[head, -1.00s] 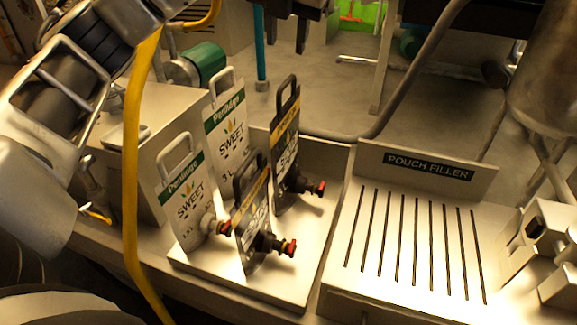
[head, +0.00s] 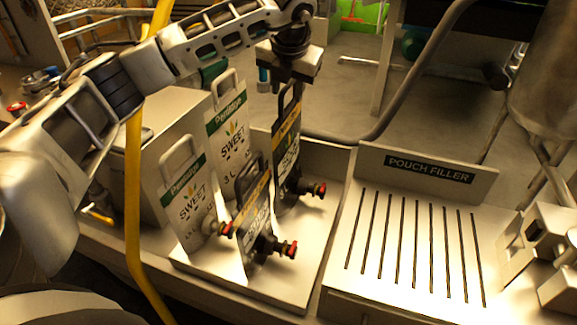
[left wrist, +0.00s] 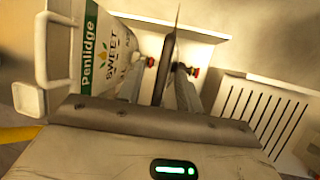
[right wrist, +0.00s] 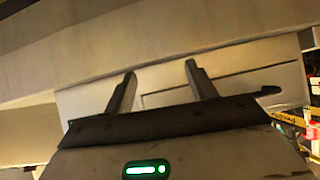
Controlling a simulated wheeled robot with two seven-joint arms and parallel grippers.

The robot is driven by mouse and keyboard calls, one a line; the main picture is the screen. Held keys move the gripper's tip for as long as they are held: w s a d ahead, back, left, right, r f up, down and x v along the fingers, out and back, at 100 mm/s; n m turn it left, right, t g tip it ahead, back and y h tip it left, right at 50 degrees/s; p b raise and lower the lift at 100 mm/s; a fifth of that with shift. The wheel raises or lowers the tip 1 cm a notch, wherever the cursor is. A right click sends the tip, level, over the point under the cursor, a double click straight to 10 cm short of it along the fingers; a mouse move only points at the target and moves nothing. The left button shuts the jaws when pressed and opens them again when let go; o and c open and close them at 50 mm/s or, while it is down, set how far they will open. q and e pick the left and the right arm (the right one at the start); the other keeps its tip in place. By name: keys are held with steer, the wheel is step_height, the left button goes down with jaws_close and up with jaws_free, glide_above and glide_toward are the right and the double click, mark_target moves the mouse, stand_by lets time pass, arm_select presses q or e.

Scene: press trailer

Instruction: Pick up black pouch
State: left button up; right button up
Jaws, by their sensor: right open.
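Two black pouches stand upright on a tray (head: 312,235). The rear black pouch (head: 286,140) has a handle on top and a red-tipped tap; the front black pouch (head: 251,215) is nearer. My left gripper (head: 286,84) points down over the rear black pouch, at its handle. In the left wrist view, a black pouch (left wrist: 167,62) is seen edge-on between the two spread fingers of my left gripper (left wrist: 160,85), with gaps showing on both sides. My right gripper (right wrist: 160,78) is open and empty in the right wrist view, facing a pale panel.
Two white-and-green pouches, one front (head: 186,203) and one rear (head: 227,125), stand left of the black ones. The slotted pouch filler (head: 345,290) is to the right. A yellow pole (head: 132,200) rises at the left. A grey pipe (head: 405,95) curves behind the tray.

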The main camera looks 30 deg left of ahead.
arm_select(q)
jaws_close()
